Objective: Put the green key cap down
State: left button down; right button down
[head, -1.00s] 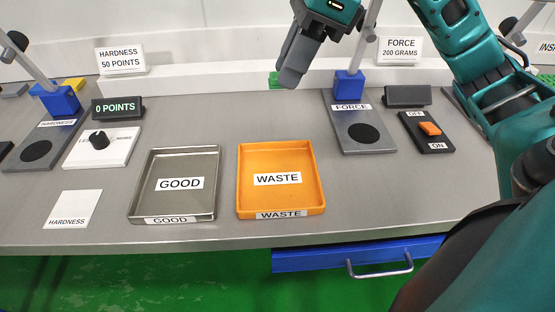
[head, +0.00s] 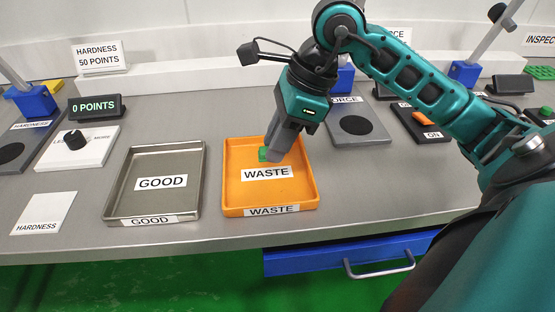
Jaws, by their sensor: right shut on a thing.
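The green key cap (head: 263,154) shows at the tip of my right gripper (head: 272,152), over the back part of the orange WASTE tray (head: 228,185). The gripper points down and is shut on the cap. The fingers hide part of the cap, and I cannot tell whether it touches the tray floor. The grey metal GOOD tray (head: 196,190) stands empty to the left. My left gripper is not in view.
At the left are a white dial box (head: 90,150), a HARDNESS card (head: 45,212) and a 0 POINTS display (head: 96,107). The FORCE plate (head: 350,139) and a switch box (head: 418,125) stand right of the WASTE tray. Bare table lies in front of them.

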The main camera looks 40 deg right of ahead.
aim_at(269, 173)
notch_tip(269, 173, down, 4)
jog(key=shift+r+b, duration=0.25)
jog(key=shift+b, duration=0.2)
jog(key=shift+f, duration=0.1)
jog(key=shift+f, duration=0.2)
jog(key=c, duration=0.9)
grip_release()
jog(key=shift+r, duration=0.15)
jog(key=shift+r, duration=0.2)
jog(key=p+v, duration=0.1)
jog(key=v, duration=1)
jog(key=shift+s+d+r, duration=0.1)
jog(key=shift+d+r, duration=0.05)
jog(key=shift+r, duration=0.2)
